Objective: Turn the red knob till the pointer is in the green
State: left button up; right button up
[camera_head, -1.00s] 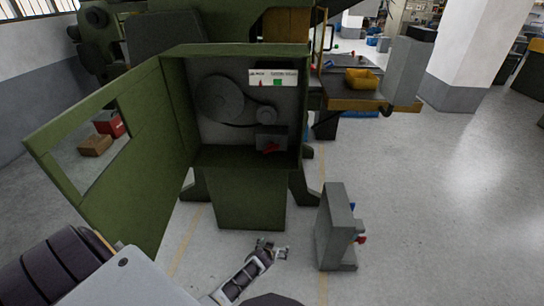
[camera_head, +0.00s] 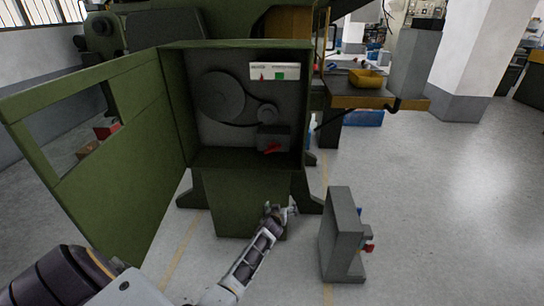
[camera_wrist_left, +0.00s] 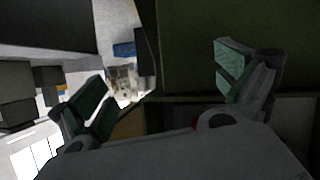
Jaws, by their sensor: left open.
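The red knob (camera_head: 272,147) is small and sits on a grey box low inside the open green cabinet. A white panel (camera_head: 274,71) above it carries a red mark and a green patch (camera_head: 280,72). The pointer is too small to read. My left gripper (camera_head: 281,210) is open and empty, in front of the cabinet's lower part, below the knob and apart from it. In the left wrist view its two fingers (camera_wrist_left: 165,88) stand wide apart with nothing between them. My right gripper is not in view.
The cabinet's green door (camera_head: 100,190) stands open at the left. Inside are dark pulleys (camera_head: 221,96) with a belt. A grey stand (camera_head: 343,230) with red and blue parts is on the floor at the right. A yellow tray (camera_head: 366,79) is on a bench behind.

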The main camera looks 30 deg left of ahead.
pick_arm(q)
jog(key=w+a+r+n+t+y+b, duration=0.1)
jog(key=a+r+b, duration=0.3)
jog(key=r, duration=0.4)
jog(key=w+a+r+n+t+y+b, duration=0.2)
jog(key=w+a+r+n+y+b, duration=0.1)
jog(key=r+b, duration=0.4)
jog(key=shift+w+a+r+n+y, duration=0.45)
jog(key=shift+a+r+n, duration=0.4)
jog(key=shift+a, duration=0.25)
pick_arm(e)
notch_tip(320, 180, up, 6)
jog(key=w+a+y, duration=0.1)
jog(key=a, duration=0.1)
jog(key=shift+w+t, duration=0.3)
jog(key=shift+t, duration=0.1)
pick_arm(q)
jog(key=shift+w, duration=0.2)
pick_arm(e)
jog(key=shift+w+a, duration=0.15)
